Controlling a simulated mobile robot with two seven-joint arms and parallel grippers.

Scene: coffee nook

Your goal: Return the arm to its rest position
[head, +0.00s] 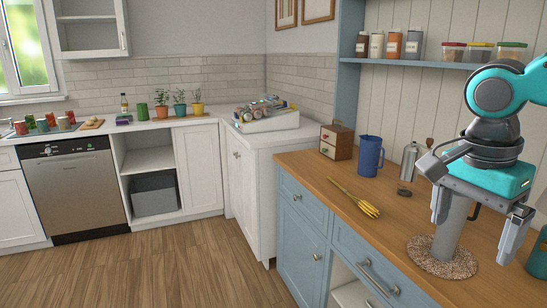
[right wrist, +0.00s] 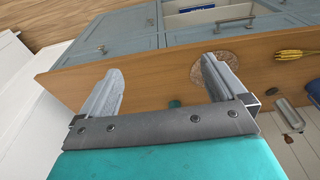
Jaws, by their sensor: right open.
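My right arm comes in at the right of the head view, with its right gripper (head: 478,222) pointing down over the wooden counter (head: 320,181). Its two grey fingers are wide apart. The same gripper (right wrist: 161,88) fills the lower part of the right wrist view, and nothing shows held between its fingers. The mat (right wrist: 199,72) is partly hidden by a finger in the wrist view. My left gripper is not in view.
A teal container (head: 539,258) is at the right edge. A shelf (head: 420,64) with jars runs behind the arm.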

